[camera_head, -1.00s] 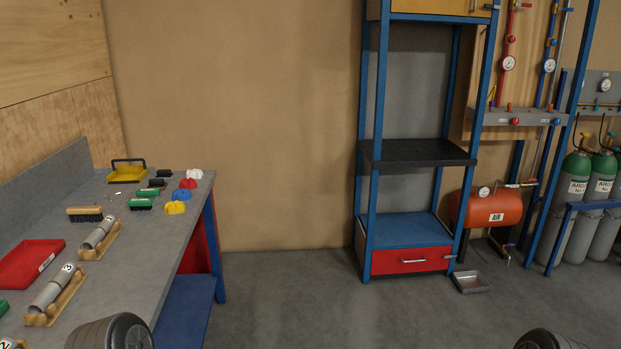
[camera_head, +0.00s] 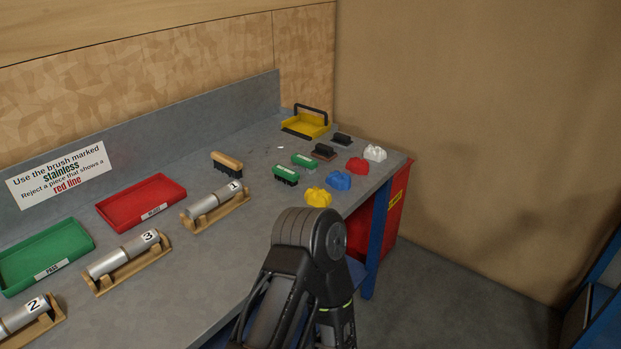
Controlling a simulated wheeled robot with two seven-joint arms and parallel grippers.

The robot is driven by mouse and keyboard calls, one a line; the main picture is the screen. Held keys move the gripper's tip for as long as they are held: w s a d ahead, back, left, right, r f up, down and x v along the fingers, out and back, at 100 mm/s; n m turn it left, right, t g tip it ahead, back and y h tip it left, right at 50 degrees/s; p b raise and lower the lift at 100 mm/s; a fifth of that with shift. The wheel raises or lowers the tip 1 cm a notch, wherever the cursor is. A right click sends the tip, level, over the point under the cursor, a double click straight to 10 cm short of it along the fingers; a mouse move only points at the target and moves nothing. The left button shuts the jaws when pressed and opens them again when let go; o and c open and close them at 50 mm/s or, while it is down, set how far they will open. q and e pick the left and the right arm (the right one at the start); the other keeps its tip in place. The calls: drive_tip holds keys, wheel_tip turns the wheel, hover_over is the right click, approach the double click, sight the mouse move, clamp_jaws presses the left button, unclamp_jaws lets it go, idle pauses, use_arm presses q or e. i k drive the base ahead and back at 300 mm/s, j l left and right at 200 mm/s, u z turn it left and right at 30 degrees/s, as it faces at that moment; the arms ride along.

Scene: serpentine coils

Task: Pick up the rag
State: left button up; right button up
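Several crumpled rags lie in a loose row near the right end of the grey workbench (camera_head: 225,290): a white rag (camera_head: 375,153), a red rag (camera_head: 358,166), a blue rag (camera_head: 339,180) and a yellow rag (camera_head: 318,197). They lie apart from one another near the bench's front edge. A black link of one of my arms rises at the bottom middle, in front of the bench. Neither of my grippers shows in this view.
Green-topped brushes (camera_head: 286,174), dark-handled blocks (camera_head: 323,151) and a yellow tray (camera_head: 305,124) lie behind the rags. A wooden brush (camera_head: 227,163), numbered cylinders on wooden cradles (camera_head: 215,203), a red tray (camera_head: 141,202) and a green tray (camera_head: 44,256) are left.

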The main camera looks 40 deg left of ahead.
sight(316, 197)
drive_tip(key=i+l+u, duration=0.2)
drive_tip(key=i+u, duration=0.2)
drive_tip(key=i+l+u, duration=0.75)
drive_tip(key=i+l, duration=0.1)
drive_tip(key=l, duration=0.05)
